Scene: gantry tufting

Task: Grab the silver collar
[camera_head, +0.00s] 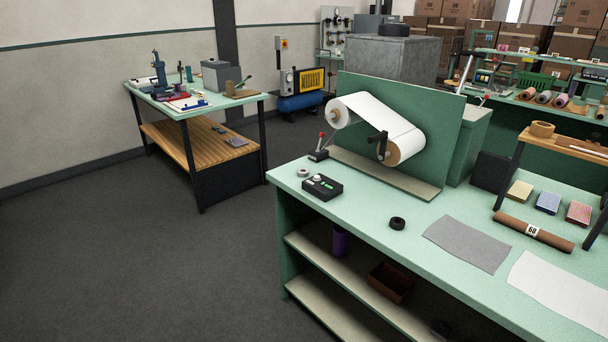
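A small silver-grey ring, which looks like the silver collar (303,173), lies on the green bench top (360,222) near its left corner. It sits just left of and behind a black control box (322,187) and in front of a lever with a red knob (320,146). A similar black ring (397,223) lies apart from it, farther right near the bench's front edge. Neither of my grippers shows in the head view.
A green panel with a white web on two rolls (385,118) stands behind the control box. Grey and white sheets (467,244) and a brown tube (533,231) lie to the right. Another workbench (190,105) stands at the back left. The floor (150,260) in front is clear.

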